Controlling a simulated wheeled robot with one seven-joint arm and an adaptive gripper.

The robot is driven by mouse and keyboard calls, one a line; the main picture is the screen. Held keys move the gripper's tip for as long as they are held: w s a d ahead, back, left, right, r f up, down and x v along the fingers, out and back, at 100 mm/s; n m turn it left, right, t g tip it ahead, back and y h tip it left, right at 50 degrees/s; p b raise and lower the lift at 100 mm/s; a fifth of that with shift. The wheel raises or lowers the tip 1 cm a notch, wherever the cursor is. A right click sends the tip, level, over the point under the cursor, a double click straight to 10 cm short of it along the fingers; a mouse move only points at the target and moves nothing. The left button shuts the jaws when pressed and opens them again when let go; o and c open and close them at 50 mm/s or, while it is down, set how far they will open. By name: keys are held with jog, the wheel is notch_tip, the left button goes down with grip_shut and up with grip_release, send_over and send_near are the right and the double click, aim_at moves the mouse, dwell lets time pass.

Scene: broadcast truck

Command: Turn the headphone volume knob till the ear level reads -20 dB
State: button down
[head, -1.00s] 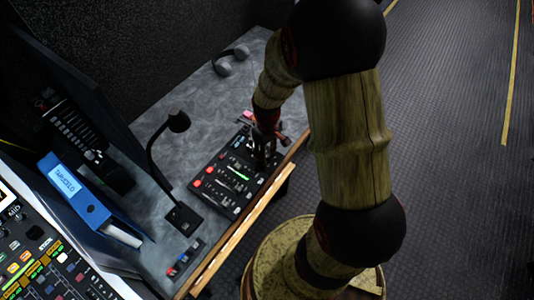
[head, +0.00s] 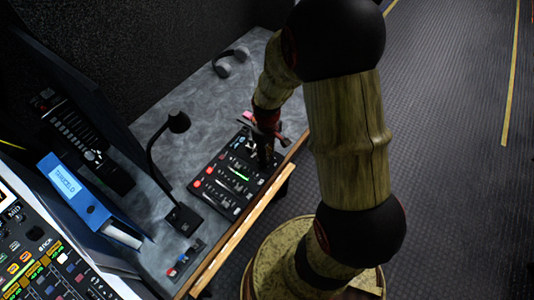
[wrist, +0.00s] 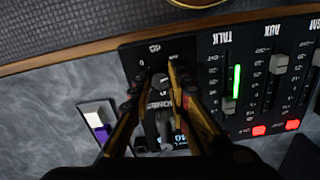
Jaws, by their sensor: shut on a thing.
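The black mixing panel (head: 226,197) lies on the grey desk near its front edge. In the wrist view the panel (wrist: 204,50) appears upside down. The headphone volume knob (wrist: 161,80) is a small dark knob at its end. My gripper (wrist: 162,74) points down over the panel with its fingers on both sides of the knob, shut on it. In the head view my gripper (head: 263,152) hides the knob. A small display with blue digits (wrist: 181,142) is partly covered by a finger, and I cannot read its value surely.
A fader with a lit green bar (wrist: 237,80) and other faders stand beside the knob. A gooseneck microphone (head: 178,122), headphones (head: 232,60) and a blue binder (head: 80,195) are on the desk. A small white and purple object (wrist: 97,122) lies beside the panel.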

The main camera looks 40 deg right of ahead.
jog(key=shift+r+m, duration=0.1)
jog(key=shift+m, duration=0.2)
jog(key=m+p, duration=0.4)
jog(key=shift+m, duration=0.3)
jog(key=m+p, duration=0.3)
jog(key=m, duration=0.3)
jog(key=shift+m, duration=0.4)
jog(key=c, duration=1.7)
grip_release()
jog(key=shift+o, duration=0.2)
notch_tip(320, 180, up, 12)
